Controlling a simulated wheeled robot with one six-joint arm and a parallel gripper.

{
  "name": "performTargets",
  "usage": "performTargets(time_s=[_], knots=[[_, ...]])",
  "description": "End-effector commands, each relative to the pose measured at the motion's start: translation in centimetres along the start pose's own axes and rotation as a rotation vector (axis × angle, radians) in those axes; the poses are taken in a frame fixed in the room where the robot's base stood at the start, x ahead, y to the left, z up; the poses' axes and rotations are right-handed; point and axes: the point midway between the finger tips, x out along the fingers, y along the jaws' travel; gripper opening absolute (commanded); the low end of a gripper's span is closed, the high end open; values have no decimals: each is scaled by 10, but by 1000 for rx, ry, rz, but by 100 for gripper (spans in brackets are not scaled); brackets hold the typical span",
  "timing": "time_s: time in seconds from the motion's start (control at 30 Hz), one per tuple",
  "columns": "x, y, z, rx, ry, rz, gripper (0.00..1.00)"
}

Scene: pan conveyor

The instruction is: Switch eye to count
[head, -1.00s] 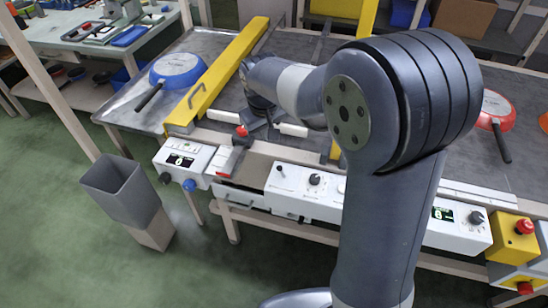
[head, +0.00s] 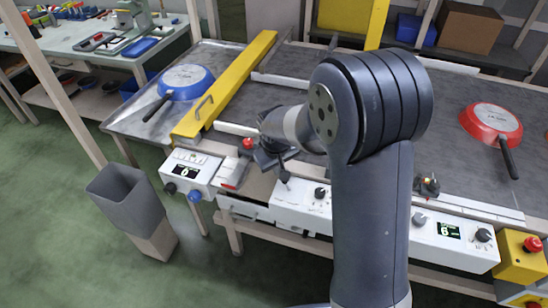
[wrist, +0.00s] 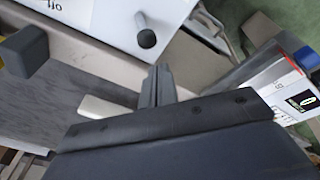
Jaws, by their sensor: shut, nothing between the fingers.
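A white box with a lit display (head: 186,172), a black knob (head: 170,188) and a blue knob (head: 194,196) is on the conveyor's front left. In the wrist view the display (wrist: 303,98) and blue knob (wrist: 305,57) are at the right. Which control is the eye switch is unclear; its lettering is too small to read. My gripper (head: 279,163) is right of this box, near a black-tipped lever (head: 285,177) on the white front panel. In the wrist view my gripper (wrist: 156,84) is shut and empty, apart from a round black knob (wrist: 147,38).
A blue pan (head: 186,76) lies left of the yellow beam (head: 232,80), and a red pan (head: 490,120) lies at the right. A red button (head: 248,143) is close to my gripper. A grey bin (head: 124,200) stands at the front left. Green floor is clear in front.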

Motion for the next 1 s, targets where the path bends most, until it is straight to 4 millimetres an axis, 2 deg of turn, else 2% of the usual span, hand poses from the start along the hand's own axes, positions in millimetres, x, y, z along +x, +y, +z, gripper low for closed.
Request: performTargets(time_s=[0.23, 1.0], knots=[[-7, 0, 18, 0, -1, 0, 0], [-8, 2, 22, 13, 38, -35, 0]])
